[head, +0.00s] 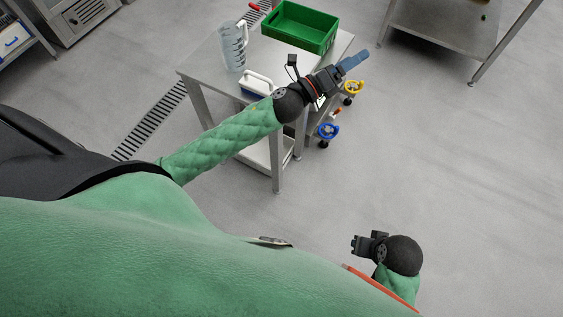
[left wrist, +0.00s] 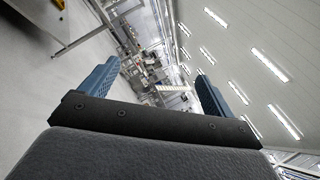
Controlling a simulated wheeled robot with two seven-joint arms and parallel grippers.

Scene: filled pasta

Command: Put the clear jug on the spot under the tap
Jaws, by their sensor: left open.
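The clear jug (head: 232,48) stands upright on the grey steel table (head: 205,68), near its left end, with graduation marks on its side. My left gripper (head: 354,61) has blue fingers and hangs over the table's right side, apart from the jug. In the left wrist view its fingers (left wrist: 155,88) stand wide apart with nothing between them. My right gripper (head: 361,245) is low at the right, away from the table, and its jaws are too small to judge. I cannot make out the tap or the spot under it.
A green crate (head: 283,29) stands at the back of the table. A white and blue box (head: 257,84) sits near its front edge, partly behind my left arm. Open floor lies farther right.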

